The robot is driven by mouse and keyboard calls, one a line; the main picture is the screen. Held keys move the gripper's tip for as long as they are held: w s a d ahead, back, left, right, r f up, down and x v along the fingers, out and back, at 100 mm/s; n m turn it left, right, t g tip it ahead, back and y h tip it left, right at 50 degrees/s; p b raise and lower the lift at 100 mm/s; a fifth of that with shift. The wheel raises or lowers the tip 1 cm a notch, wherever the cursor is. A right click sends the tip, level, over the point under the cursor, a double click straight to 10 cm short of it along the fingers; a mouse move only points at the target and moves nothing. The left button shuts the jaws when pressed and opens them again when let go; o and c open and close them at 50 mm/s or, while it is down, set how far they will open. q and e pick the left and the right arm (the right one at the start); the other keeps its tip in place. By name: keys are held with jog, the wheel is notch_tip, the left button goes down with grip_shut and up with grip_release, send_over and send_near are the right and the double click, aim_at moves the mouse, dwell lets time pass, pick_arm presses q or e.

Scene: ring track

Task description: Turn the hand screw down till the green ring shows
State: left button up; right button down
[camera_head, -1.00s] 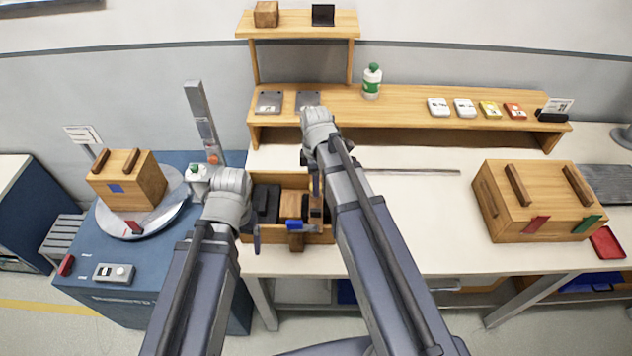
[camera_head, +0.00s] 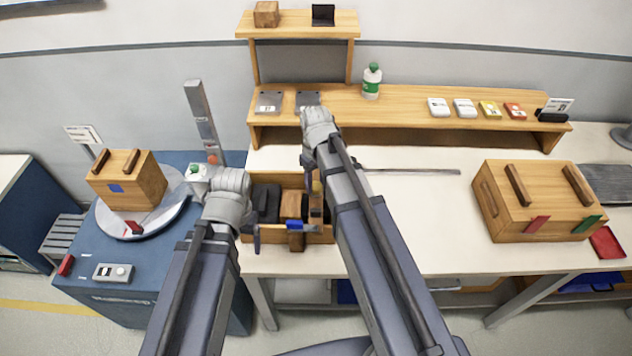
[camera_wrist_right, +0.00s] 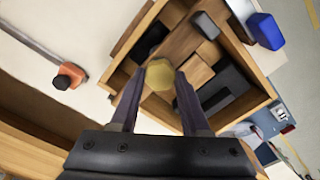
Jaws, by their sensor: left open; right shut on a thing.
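The hand screw shows as a yellow faceted knob (camera_wrist_right: 159,75) in the right wrist view, between the fingertips of my right gripper (camera_wrist_right: 155,85). My right gripper is shut on it, above the open wooden box (camera_wrist_right: 256,108). In the head view this right gripper (camera_head: 314,182) is over the right side of the same box (camera_head: 262,237), and its own arm partly hides it. My left gripper (camera_head: 256,238) is open, low by the front left corner of the box. The screw's shank is hidden, and I see no green ring on it.
Dark and brown blocks lie in the box; a blue piece (camera_head: 294,225) is at its front edge. A wooden crate (camera_head: 537,200) stands right, and a round turntable (camera_head: 175,205) left.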

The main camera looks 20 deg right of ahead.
jog(key=m, duration=0.4)
jog(key=shift+m, duration=0.3)
jog(key=m, duration=0.4)
jog(key=shift+m, duration=0.3)
jog(key=m, duration=0.4)
jog(key=shift+m, duration=2.3)
jog(key=shift+c, duration=1.9)
grip_release()
